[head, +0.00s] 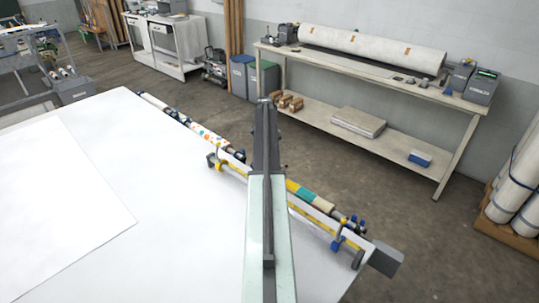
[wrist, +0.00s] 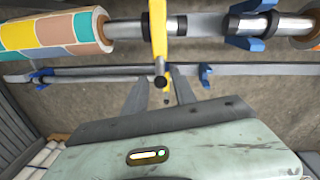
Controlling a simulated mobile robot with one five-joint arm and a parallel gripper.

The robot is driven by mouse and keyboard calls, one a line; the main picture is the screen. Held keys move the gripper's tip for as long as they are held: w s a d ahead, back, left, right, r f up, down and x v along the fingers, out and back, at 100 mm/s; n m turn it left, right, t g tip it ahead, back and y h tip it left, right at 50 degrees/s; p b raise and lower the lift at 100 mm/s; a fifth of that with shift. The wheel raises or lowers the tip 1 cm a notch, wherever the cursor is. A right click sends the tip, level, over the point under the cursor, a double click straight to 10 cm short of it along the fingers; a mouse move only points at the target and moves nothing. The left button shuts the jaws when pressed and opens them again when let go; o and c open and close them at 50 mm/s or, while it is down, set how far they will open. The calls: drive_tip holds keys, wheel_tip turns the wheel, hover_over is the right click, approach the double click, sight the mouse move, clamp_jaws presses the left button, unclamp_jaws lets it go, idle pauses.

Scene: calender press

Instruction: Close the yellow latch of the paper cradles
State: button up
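A yellow latch (wrist: 158,35) with a dark round end crosses the metal shaft in the wrist view, beside a roll patterned in teal, yellow and orange (wrist: 60,35). My gripper (wrist: 162,90) has its two grey fingers apart, and the latch's lower end shows between them. I cannot tell whether they touch it. In the head view, the paper cradles run along the white table's far edge. My arm covers the middle of the cradles, and I cannot make out my fingers there.
The white table (head: 180,220) fills the lower left and holds a large paper sheet (head: 60,200). A workbench (head: 370,75) with a long white roll stands beyond, across open floor. Wrapped rolls (head: 515,185) stand at the right edge.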

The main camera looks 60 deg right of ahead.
drive_tip(key=r+p, duration=0.3)
drive_tip(key=r, duration=0.1)
drive_tip(key=r+p, duration=0.4)
drive_tip(key=shift+w, duration=0.2)
drive_tip(key=shift+f, duration=0.15)
